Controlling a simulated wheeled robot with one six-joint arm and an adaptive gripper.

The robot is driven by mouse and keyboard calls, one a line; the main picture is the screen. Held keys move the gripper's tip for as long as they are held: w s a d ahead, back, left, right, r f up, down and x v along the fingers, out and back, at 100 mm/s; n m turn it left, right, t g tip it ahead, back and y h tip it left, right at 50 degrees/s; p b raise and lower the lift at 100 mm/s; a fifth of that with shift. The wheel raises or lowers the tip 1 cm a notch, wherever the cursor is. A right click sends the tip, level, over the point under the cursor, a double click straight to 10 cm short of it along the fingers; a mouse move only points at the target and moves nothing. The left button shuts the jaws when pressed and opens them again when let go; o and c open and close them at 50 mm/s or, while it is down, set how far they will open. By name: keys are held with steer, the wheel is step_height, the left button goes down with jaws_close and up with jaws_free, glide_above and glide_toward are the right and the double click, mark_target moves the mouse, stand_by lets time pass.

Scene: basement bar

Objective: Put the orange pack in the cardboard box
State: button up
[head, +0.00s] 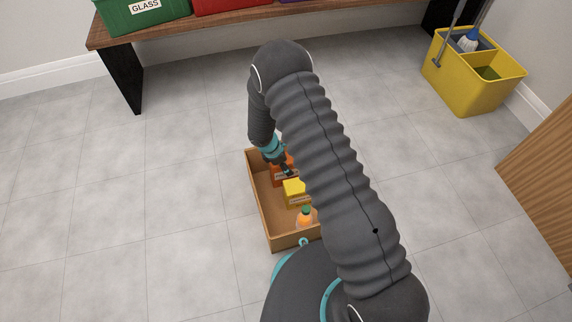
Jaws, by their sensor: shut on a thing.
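The open brown cardboard box (287,242) stands on the floor in front of my base, its right side hidden behind my arm. My gripper (286,170) points down at the far end of the box and is shut on the orange pack (278,178). The orange pack appears within the box's outline, near its far wall. Whether it touches the box floor cannot be told.
In the box, a yellow pack (297,190) lies nearer than the orange pack, and an orange bottle with a green top (305,217) is at the near end. A wooden bench (190,28) with bins stands behind. A yellow mop bucket (465,82) is at right. Floor at left is clear.

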steer(key=o, duration=1.5)
steer(key=shift+f, duration=0.1)
steer(key=p+v, duration=0.1)
steer(key=v, duration=1.1)
steer(key=shift+r+p, duration=0.25)
steer(key=shift+p, duration=0.1)
